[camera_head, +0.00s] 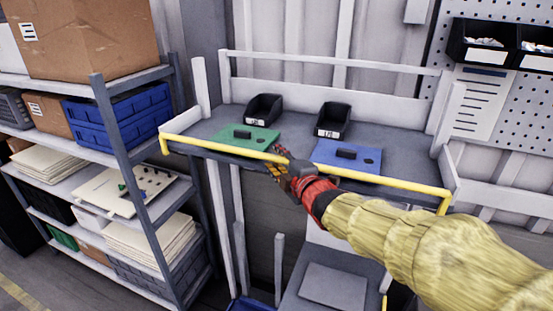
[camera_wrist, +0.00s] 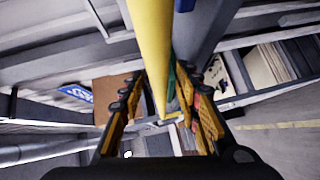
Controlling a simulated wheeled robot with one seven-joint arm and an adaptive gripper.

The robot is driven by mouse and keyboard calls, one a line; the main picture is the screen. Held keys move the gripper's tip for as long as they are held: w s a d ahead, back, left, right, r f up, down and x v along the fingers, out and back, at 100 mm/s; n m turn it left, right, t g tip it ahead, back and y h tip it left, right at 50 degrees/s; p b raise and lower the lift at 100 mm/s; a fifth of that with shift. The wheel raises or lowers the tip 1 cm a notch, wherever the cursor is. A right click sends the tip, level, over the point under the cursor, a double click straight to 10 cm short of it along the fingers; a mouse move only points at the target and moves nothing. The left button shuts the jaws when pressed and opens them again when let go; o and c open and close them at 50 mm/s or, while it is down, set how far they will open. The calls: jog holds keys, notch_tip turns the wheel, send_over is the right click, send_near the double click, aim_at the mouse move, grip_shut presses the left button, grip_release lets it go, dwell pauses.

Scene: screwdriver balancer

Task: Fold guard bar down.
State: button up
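The yellow guard bar (camera_head: 390,184) runs along the front edge of the workbench (camera_head: 400,160), about level with its top, and bends at both ends. My gripper (camera_head: 280,157) is at the middle of the bar, in front of the green plate. In the wrist view the bar (camera_wrist: 152,40) runs from the top down between the two orange and black fingers of my gripper (camera_wrist: 160,76). The fingers are spread on either side of it, with narrow gaps showing. Contact at the fingertips is hard to judge.
A green plate (camera_head: 232,136) and a blue plate (camera_head: 365,160) lie on the bench, with two black bins (camera_head: 264,107) (camera_head: 333,119) behind. A loaded shelf rack (camera_head: 122,130) stands close on the left. A lower grey surface (camera_head: 335,285) lies below the bench.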

jog(key=shift+c, duration=0.8)
grip_shut()
